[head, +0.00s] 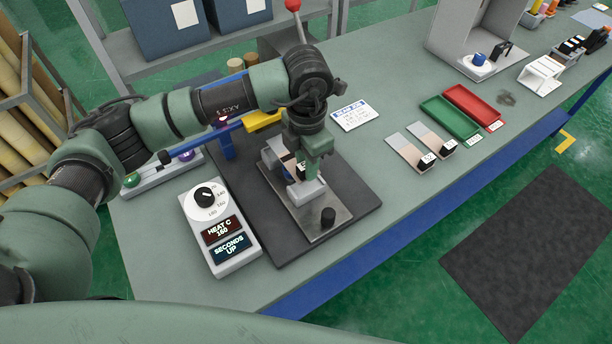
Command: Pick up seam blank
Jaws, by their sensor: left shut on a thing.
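My left gripper (303,168) reaches down over the heat press (322,228) on its dark mat. It is shut on a small dark piece with a white label (301,174), mostly hidden by the fingers and the press parts. I cannot tell for sure whether this piece is a seam blank. Two pale strips with black, labelled end blocks lie side by side on the bench to the right, one nearer (406,148) and one farther (427,136). My right gripper is not in view.
A control box with a dial (222,228) stands left of the press. A green tray (450,118) and a red tray (474,103) lie right of the strips. A white card (355,114) lies behind the press. The bench's front right is clear.

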